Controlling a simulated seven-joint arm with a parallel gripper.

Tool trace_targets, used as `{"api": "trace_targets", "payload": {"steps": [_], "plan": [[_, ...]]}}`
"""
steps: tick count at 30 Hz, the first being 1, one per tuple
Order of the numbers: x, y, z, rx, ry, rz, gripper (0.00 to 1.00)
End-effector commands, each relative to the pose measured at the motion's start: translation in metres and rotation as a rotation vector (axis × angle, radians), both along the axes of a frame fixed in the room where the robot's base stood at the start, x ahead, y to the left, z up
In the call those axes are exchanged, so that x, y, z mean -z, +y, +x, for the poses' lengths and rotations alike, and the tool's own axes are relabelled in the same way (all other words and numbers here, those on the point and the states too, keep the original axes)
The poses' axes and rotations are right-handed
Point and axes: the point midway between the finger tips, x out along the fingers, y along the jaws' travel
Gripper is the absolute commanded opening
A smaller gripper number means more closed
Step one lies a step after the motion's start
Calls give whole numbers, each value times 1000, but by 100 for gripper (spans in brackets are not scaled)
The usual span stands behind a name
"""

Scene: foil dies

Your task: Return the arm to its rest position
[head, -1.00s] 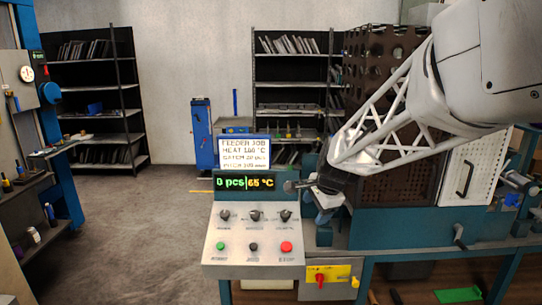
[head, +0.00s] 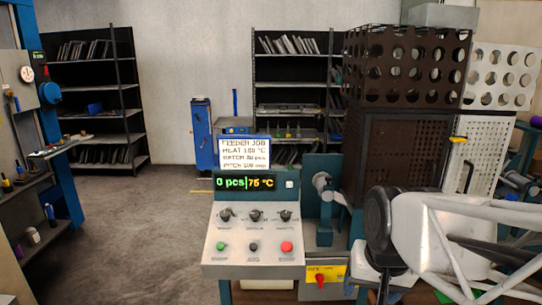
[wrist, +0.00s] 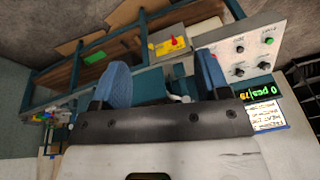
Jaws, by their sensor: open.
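My arm shows at the lower right of the head view, in front of the press cabinet. In the head view I cannot make out its fingers. In the wrist view my gripper (wrist: 163,80) has two blue fingertips set wide apart, with nothing held between them. The control console (head: 253,238) stands left of my arm, apart from it. Its display (head: 245,184) reads 0 pcs and 75 °C. The console also shows at the right of the wrist view (wrist: 245,45), seen tilted.
The dark perforated cabinet (head: 402,150) stands behind my arm. A yellow plate with a red knob (head: 322,275) is on the bench front. A job card (head: 244,153) stands above the display. Shelves (head: 290,80) line the back wall. The floor at left (head: 130,220) is clear.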

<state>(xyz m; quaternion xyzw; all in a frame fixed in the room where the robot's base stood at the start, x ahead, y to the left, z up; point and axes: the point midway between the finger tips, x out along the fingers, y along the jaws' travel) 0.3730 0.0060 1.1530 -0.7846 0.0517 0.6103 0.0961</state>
Motion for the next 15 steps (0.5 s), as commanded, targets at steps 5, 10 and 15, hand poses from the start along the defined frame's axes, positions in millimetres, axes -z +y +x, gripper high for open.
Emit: {"api": "trace_targets", "payload": {"steps": [5,10,15], "plan": [[9,-7,-38,-114,10,-59,69],[13,-10,-54,-170,16,-87,69],[15,-10,-58,-182,19,-93,69]]}}
